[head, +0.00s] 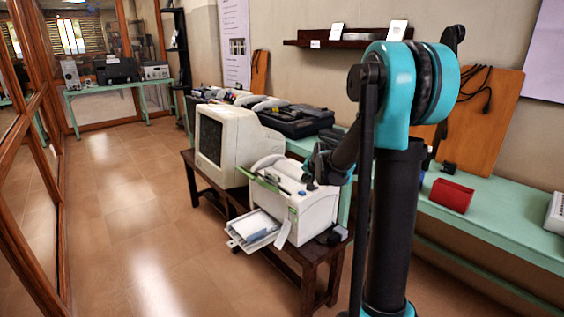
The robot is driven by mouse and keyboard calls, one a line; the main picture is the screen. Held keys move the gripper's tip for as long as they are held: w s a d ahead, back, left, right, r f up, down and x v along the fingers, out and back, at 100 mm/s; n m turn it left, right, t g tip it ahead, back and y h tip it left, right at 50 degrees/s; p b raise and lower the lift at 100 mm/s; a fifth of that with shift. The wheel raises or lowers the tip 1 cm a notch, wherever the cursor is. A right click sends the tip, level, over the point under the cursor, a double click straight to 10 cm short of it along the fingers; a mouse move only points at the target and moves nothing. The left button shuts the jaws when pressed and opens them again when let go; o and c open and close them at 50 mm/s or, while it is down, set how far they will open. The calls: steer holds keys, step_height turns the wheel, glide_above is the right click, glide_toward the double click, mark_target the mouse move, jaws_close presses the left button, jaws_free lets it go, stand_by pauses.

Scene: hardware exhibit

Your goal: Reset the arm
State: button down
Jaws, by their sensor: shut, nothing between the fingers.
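My arm, teal and black, rises at the right of the head view and bends over at the top. Its forearm reaches down and left, toward the white printer (310,206). My gripper (309,178) is small and dark at the end of the forearm, in front of the printer's top. It is shut and empty. Its fingers are hard to make out against the printer, and I cannot tell whether they touch it.
The printer and an old monitor (222,142) stand on a dark wooden bench (318,254). Behind, a long green table (503,215) carries a red box (451,195) and black cases. Glass partitions with wooden frames line the left. The tiled floor between is clear.

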steer(key=s+d+f+n+g, duration=0.1)
steer(key=s+f+n, duration=0.1)
steer(key=s, duration=1)
steer(key=s+d+f+n+g+h, duration=0.1)
steer(key=s+f, duration=0.3)
steer(key=s, duration=0.8)
steer(key=s+d+f+n+g, duration=0.1)
steer(key=s+f+n+g, duration=0.1)
steer(key=s, duration=1.1)
steer(key=shift+d+f+n+h, duration=0.3)
steer(key=shift+f+n, duration=0.2)
steer(key=shift+f, duration=0.2)
